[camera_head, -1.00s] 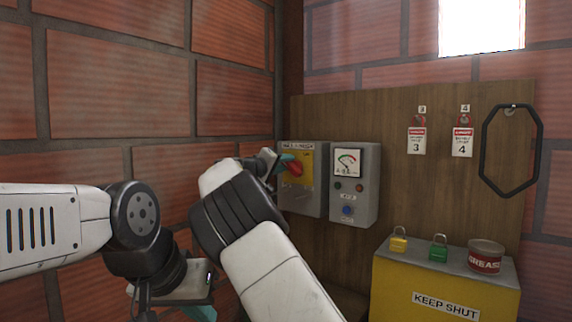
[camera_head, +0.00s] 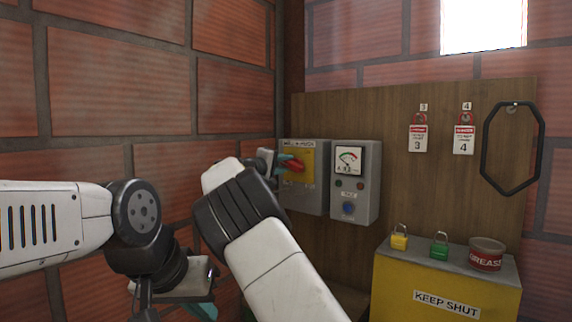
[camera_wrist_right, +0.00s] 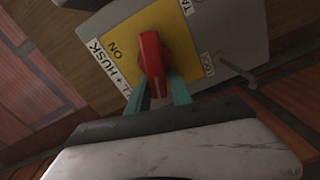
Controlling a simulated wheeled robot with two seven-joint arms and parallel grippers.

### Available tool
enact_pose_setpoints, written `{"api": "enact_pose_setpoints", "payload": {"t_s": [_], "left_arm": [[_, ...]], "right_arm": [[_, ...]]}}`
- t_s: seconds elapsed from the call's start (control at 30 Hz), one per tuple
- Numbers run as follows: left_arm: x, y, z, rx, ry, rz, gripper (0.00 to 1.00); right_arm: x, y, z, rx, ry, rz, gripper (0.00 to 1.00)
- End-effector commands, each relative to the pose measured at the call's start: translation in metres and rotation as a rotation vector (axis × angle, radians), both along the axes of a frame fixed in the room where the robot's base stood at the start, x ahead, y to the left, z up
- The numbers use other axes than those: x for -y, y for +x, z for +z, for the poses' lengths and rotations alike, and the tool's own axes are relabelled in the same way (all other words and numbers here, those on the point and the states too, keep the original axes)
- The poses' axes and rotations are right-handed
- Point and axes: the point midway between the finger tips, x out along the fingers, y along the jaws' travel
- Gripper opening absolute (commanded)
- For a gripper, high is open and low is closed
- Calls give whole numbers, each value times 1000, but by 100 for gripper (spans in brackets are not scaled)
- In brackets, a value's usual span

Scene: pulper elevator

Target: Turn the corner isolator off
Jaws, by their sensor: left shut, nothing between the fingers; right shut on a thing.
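The corner isolator is a grey box (camera_head: 320,196) with a yellow plate on the board by the corner. Its red handle (camera_head: 293,166) shows large in the right wrist view (camera_wrist_right: 151,58), beside the printed word ON. My right gripper (camera_head: 283,161) is shut on the red handle, its teal fingers on either side of the handle's near end in the wrist view (camera_wrist_right: 159,92). My left gripper (camera_head: 202,311) is shut and empty, low at the left, partly cut off by the bottom edge.
A grey meter box (camera_head: 368,197) stands right beside the isolator. A yellow KEEP SHUT cabinet (camera_head: 400,290) holds a yellow padlock (camera_head: 399,241), a green padlock (camera_head: 439,248) and a grease tin (camera_head: 486,256).

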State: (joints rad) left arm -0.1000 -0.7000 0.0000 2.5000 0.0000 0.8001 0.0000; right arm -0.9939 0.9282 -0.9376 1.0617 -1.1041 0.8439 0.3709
Motion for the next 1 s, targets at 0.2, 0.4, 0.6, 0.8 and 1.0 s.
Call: {"api": "enact_pose_setpoints", "payload": {"t_s": [0.2, 0.4, 0.6, 0.8, 1.0], "left_arm": [[0, 0, 0, 0, 0, 0, 0], [0, 0, 0, 0, 0, 0, 0], [0, 0, 0, 0, 0, 0, 0], [0, 0, 0, 0, 0, 0, 0], [0, 0, 0, 0, 0, 0, 0]], "right_arm": [[7, -1, -10, -66, -67, -21, 0], [8, -1, -12, -121, -145, -22, 0], [9, -1, -12, -153, -191, -24, 0], [10, -1, -12, -165, -207, -26, 0], [11, 0, -12, -165, -209, -28, 0]]}}
